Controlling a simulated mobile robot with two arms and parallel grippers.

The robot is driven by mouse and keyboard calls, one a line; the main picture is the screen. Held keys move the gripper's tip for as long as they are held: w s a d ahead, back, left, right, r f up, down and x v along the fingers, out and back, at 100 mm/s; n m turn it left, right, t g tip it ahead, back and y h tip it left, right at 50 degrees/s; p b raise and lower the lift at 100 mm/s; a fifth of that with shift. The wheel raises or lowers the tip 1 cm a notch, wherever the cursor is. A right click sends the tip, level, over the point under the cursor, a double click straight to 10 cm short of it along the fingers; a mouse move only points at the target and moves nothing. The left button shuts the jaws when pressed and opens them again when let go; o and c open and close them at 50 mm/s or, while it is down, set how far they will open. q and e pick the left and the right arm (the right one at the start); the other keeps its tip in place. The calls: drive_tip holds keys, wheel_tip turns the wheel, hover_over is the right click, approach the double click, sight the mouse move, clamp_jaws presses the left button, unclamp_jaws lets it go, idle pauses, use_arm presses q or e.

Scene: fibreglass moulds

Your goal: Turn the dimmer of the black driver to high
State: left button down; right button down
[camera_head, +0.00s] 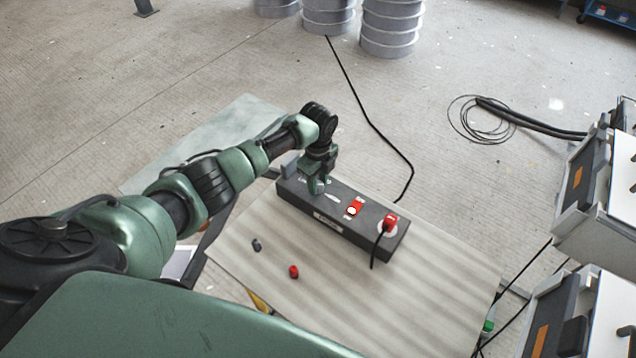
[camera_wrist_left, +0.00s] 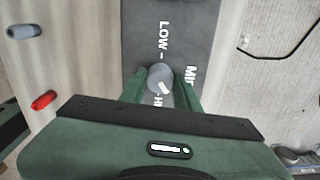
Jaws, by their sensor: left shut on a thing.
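The black driver (camera_head: 335,221) is a long dark box lying across the wooden table. My left gripper (camera_head: 317,188) points down over the box's left part. In the left wrist view, the round grey dimmer knob (camera_wrist_left: 160,76) sits between the green fingers of the left gripper (camera_wrist_left: 164,84), which are shut on it. The knob's white mark points down and slightly right in that view. "LOW –" is printed on the driver's top (camera_wrist_left: 185,22) above the knob; a partly hidden "HI" shows below it. My right gripper is out of view.
A red switch (camera_head: 356,205) and a red plug (camera_head: 390,220) with a black cable are on the driver's right part. A small grey piece (camera_head: 256,245) and a red piece (camera_head: 293,271) lie on the table (camera_head: 340,290). The table's front right is clear.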

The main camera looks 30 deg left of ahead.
use_arm(q)
drive_tip(key=m, duration=0.3)
drive_tip(key=shift+m+b, duration=0.3)
drive_tip(key=shift+b, duration=0.1)
drive_tip(key=shift+m+b, duration=0.4)
drive_tip(key=shift+m, duration=1.3)
drive_tip(key=c, duration=1)
unclamp_jaws()
drive_tip(key=shift+c, duration=0.2)
wheel_tip(320, 180, up, 8)
drive_tip(key=shift+f+b, duration=0.1)
drive_tip(key=shift+b, duration=0.35)
